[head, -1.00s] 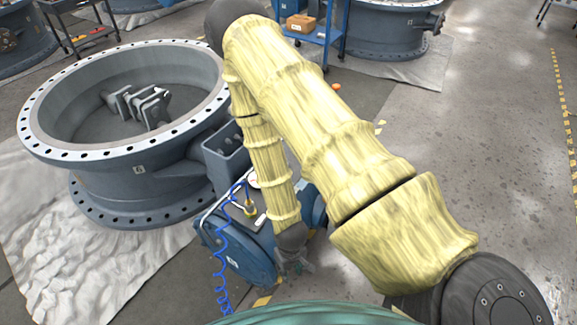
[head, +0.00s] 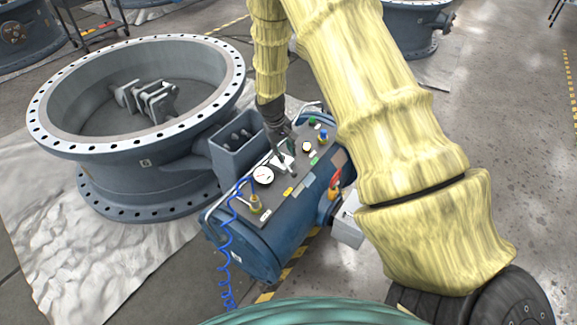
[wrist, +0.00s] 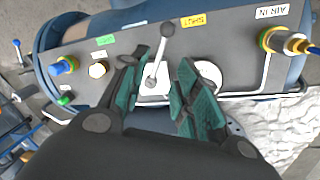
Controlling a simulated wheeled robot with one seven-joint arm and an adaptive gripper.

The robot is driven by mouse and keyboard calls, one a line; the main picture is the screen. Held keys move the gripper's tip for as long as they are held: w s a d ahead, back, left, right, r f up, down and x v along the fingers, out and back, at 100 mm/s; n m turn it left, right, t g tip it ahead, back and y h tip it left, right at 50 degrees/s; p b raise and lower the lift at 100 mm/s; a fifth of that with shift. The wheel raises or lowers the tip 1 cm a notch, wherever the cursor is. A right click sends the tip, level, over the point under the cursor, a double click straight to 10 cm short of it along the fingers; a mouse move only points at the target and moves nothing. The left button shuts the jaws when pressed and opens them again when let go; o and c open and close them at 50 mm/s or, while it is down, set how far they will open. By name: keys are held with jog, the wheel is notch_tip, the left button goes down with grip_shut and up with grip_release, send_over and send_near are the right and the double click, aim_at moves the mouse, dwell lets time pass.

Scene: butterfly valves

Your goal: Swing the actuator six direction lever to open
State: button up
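The blue actuator (head: 262,245) stands beside the large grey valve in the head view, with a dark control panel (wrist: 225,45) on top. In the wrist view the direction lever (wrist: 159,62) is a metal rod with a black ball knob on a white plate. It leans slightly right, toward the yellow SHUT label (wrist: 194,20); a green label (wrist: 105,40) lies to the left. My gripper (wrist: 163,60) is open, with a green-padded finger on each side of the lever and gaps showing. In the head view my gripper (head: 280,133) is over the panel, partly hiding the lever.
A pressure gauge (head: 263,175) sits close to my gripper. A brass fitting (head: 255,203) carries a coiled blue hose (head: 225,245). An orange-red handle (head: 335,178) is at the actuator's right side. The valve body (head: 140,165) stands left. Open floor lies right.

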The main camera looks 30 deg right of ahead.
aim_at(289, 167)
jog(key=f, duration=0.3)
jog(key=d+f, duration=0.1)
jog(key=f, duration=0.1)
jog(key=f+p, duration=0.1)
jog(key=f, duration=0.2)
jog(key=shift+s+d+f, duration=0.1)
jog(key=shift+d+f, duration=0.25)
grip_shut()
